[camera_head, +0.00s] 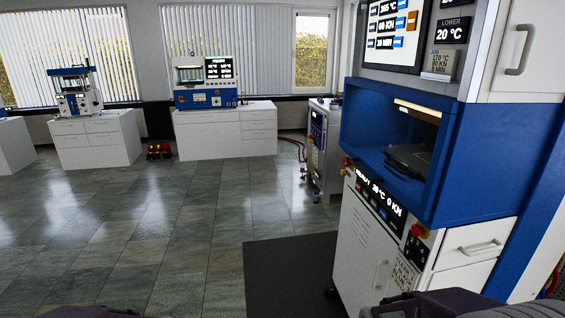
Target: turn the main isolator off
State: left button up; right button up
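A large blue and white lab press (480,165) stands at the right. On its front panel there is a red knob (418,230) at the lower right, above a dark panel with small markings. A second small red control (346,162) sits at the panel's left end. I cannot tell from this view which of them is the main isolator, nor read its position. Neither of my grippers shows; only dark parts of my own arms appear along the bottom edge, well short of the panel.
A dark mat (285,272) lies on the tiled floor before the press. A smaller grey cabinet unit (325,150) with hoses stands behind it. White benches with small presses (226,132) line the windows. A red object (159,152) lies on the floor. The left floor is open.

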aim_at(346, 161)
jog(key=i+z, duration=0.1)
jog(key=i, duration=0.4)
jog(key=i+j+z, duration=0.1)
jog(key=i, duration=0.35)
jog(key=i+j, duration=0.1)
jog(key=i, duration=0.4)
jog(key=i+j+z, duration=0.15)
jog(key=i, duration=0.3)
jog(key=i+j+z, duration=0.1)
jog(key=i, duration=0.35)
jog(key=i+j+z, duration=0.1)
jog(key=i, duration=0.4)
jog(key=j, duration=0.1)
